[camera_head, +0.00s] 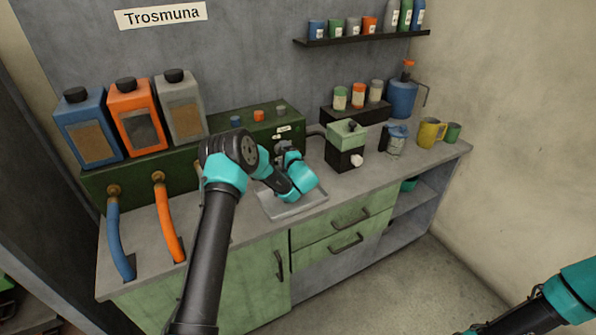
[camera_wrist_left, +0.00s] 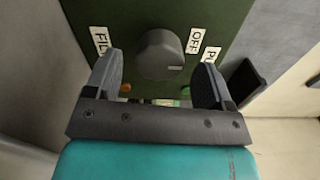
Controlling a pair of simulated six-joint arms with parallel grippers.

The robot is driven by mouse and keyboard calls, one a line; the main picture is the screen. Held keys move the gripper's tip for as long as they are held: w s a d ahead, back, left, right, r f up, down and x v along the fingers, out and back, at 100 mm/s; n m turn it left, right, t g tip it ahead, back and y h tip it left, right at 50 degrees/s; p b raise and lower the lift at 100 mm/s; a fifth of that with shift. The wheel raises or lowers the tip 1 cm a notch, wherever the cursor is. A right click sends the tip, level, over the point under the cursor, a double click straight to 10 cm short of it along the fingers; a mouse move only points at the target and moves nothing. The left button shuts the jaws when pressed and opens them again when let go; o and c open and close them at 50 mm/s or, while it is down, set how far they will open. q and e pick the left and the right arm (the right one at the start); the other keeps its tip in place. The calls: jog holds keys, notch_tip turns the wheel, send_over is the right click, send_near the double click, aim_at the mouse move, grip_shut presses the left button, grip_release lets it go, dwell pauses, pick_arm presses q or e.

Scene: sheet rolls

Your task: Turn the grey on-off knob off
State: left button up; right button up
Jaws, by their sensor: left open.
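The grey knob (camera_wrist_left: 160,55) is on the green panel in the left wrist view, with a label reading OFF (camera_wrist_left: 195,41) to its right and a partly hidden label starting FIL (camera_wrist_left: 100,41) to its left. A pale mark on the knob sits at its lower right. My left gripper (camera_wrist_left: 165,75) is open, with one finger on each side of the knob and gaps to both. In the head view my left gripper (camera_head: 283,150) is at the front of the green machine (camera_head: 262,124), and its wrist hides the knob. Part of my right arm shows at the lower right; its fingertips are not clear.
A grey tray (camera_head: 295,207) lies on the counter below my left gripper. A green and black dispenser (camera_head: 346,143) stands to the right. Blue, orange and grey canisters (camera_head: 183,105) stand at the left, with hoses below. A yellow mug (camera_head: 430,132) is at the far right.

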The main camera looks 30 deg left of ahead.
pick_arm(q)
jog(key=v, duration=1.4)
jog(key=shift+s+d, duration=0.2)
jog(key=shift+d, duration=0.15)
